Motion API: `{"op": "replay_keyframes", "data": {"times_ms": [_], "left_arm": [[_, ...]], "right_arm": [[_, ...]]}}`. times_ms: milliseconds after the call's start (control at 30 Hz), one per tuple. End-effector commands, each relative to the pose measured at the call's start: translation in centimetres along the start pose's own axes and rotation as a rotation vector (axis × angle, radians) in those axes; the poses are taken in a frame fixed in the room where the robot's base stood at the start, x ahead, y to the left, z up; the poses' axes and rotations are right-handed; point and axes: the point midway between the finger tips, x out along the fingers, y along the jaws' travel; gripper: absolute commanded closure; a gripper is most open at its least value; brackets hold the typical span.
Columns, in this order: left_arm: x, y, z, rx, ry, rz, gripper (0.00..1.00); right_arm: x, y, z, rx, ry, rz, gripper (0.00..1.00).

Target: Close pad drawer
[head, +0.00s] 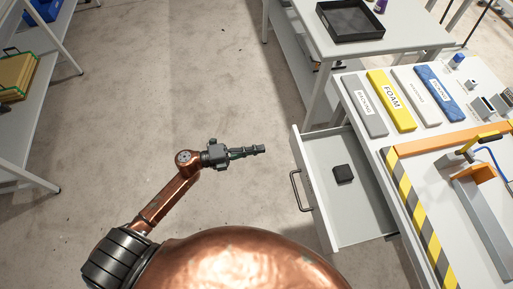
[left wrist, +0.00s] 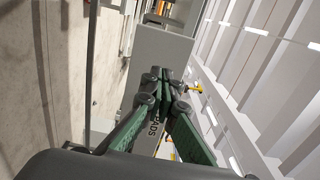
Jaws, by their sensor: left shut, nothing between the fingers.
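The pad drawer (head: 360,212) is pulled open from the white workbench at the right of the head view. It is a light grey box with a dark bar handle (head: 297,191) on its left front face. A small black block (head: 343,173) lies inside it. My left gripper (head: 262,149) is shut and empty, left of the drawer and apart from it, pointing right. My right gripper is not in view.
The workbench top holds grey, yellow, white and blue pads (head: 391,100) and a striped board with an orange frame. A table with a black tray (head: 349,20) stands behind. Shelving stands at the far left. The floor left of the drawer is clear.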

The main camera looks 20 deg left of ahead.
Motion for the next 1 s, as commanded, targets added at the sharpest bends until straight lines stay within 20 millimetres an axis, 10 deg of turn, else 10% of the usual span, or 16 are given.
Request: {"op": "replay_keyframes", "data": {"times_ms": [500,1000], "left_arm": [[9.3,0.2,0.1,-0.003,-0.002,-0.001,1.00],[10.3,0.1,0.1,-0.004,-0.003,0.000,1.00]], "right_arm": [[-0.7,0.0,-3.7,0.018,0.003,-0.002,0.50],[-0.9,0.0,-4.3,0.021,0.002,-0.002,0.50]]}}
